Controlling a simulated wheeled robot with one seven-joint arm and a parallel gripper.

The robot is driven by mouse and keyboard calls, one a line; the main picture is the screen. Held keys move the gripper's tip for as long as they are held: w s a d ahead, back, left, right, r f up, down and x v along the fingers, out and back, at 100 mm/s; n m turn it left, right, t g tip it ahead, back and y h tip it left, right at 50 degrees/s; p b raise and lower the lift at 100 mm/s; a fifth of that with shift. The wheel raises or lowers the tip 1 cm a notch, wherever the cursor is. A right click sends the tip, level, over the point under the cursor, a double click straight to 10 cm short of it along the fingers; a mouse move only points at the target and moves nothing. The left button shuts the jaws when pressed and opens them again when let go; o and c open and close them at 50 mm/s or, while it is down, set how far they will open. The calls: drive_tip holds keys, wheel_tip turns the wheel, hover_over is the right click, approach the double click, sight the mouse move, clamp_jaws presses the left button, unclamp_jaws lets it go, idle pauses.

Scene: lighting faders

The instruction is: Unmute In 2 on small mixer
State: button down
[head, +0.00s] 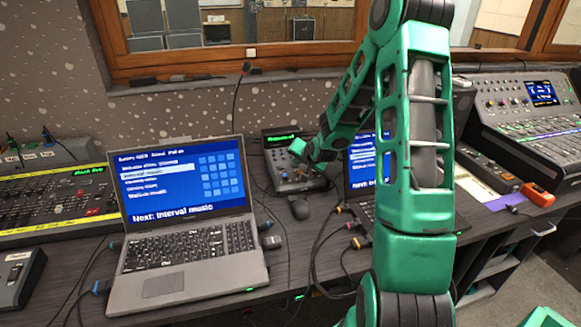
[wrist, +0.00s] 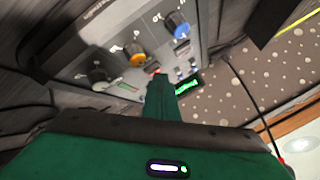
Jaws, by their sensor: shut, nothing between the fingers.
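The small mixer (head: 272,166) stands behind and between the two laptops in the head view, its green-lit display on its raised back part. My gripper (head: 299,150) is over its top, hiding part of its right side. In the wrist view the small mixer (wrist: 110,42) shows at a slant, with a blue knob (wrist: 178,24), an orange knob (wrist: 136,58) and a grey knob (wrist: 99,80). Small buttons sit beside them, with a red spot near the fingertip. My shut, empty gripper (wrist: 160,80) points at this button area; I cannot tell whether it touches. The channel labels are unreadable.
A laptop (head: 185,250) stands at front left, and a second laptop (head: 362,165) is partly behind my arm. A dark mouse (head: 298,208) and cables lie before the small mixer. A large mixer (head: 530,125) is at right, a fader console (head: 60,203) at left.

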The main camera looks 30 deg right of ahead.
drive_tip(key=shift+r, duration=0.15)
idle(0.4)
drive_tip(key=shift+r, duration=0.3)
drive_tip(key=shift+r, duration=0.1)
drive_tip(key=r, duration=0.5)
drive_tip(key=shift+s+a+r, duration=0.1)
drive_tip(key=shift+s+r, duration=0.25)
drive_tip(key=shift+r, duration=0.05)
idle(0.3)
